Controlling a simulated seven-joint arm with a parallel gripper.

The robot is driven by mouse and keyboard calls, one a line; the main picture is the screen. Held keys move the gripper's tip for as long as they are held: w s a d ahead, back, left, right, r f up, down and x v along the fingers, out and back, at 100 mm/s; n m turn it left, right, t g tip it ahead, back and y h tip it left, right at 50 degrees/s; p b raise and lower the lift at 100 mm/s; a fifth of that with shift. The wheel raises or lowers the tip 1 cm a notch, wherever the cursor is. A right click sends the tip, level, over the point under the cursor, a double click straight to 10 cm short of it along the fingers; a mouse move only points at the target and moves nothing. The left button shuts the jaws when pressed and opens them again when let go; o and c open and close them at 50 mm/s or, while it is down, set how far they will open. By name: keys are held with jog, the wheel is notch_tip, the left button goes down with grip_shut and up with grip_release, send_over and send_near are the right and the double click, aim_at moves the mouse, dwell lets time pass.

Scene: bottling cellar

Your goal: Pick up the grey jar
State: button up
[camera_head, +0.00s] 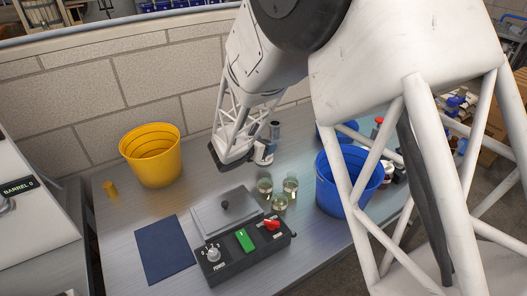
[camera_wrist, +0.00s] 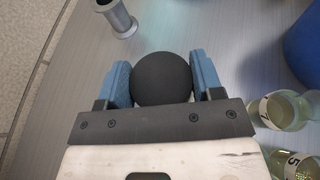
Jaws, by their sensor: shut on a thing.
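My gripper (camera_wrist: 163,82) is shut on a jar with a dark grey, round top (camera_wrist: 163,77), seen from above between the two blue finger pads. In the head view my gripper (camera_head: 262,150) is low over the back of the metal table, beside the wall. Only a small pale part of the held jar (camera_head: 262,157) shows there, the rest being hidden by the fingers and my arm. I cannot tell whether its base touches the table.
A grey tube (camera_wrist: 120,20) stands close by. Several glasses (camera_head: 279,202) stand in front, some numbered. A blue bucket (camera_head: 338,192) is to the right, a yellow bucket (camera_head: 152,160) left. A control box (camera_head: 245,246) and dark blue mat (camera_head: 164,249) lie at the front.

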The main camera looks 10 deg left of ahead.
jog(key=shift+r, duration=3.15)
